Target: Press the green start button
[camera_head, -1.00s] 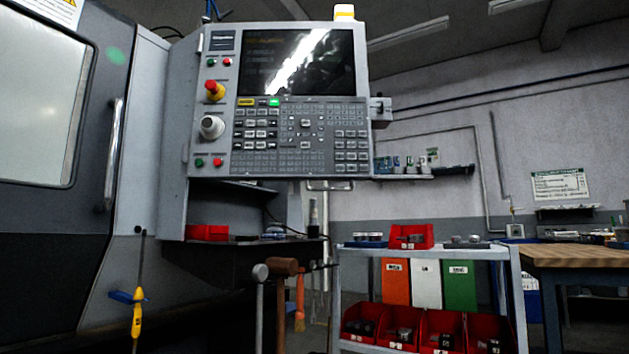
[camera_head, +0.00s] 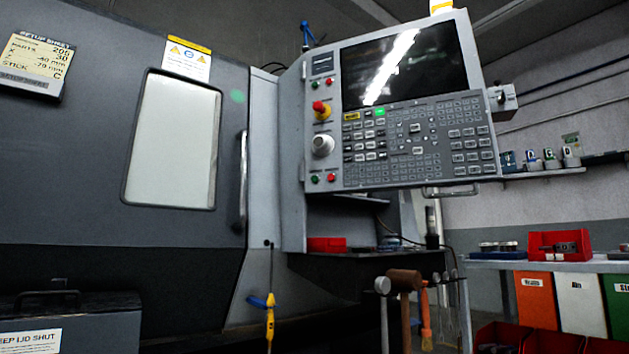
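The control panel (camera_head: 400,115) of the machine hangs at upper centre, slightly tilted in the picture. A small green button (camera_head: 315,179) sits at its lower left, beside a red button (camera_head: 332,177). Another green button (camera_head: 315,84) and red button (camera_head: 331,81) are at its upper left. A bright green key (camera_head: 379,111) is lit below the dark screen (camera_head: 405,65). Labels are too small to read, so I cannot tell which green one is start. Neither of my grippers is in view.
A red-and-yellow emergency stop (camera_head: 321,110) and a grey knob (camera_head: 323,145) stick out from the panel. The machine door (camera_head: 80,190) with its handle (camera_head: 243,185) fills the left. Hammers (camera_head: 403,283) hang below.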

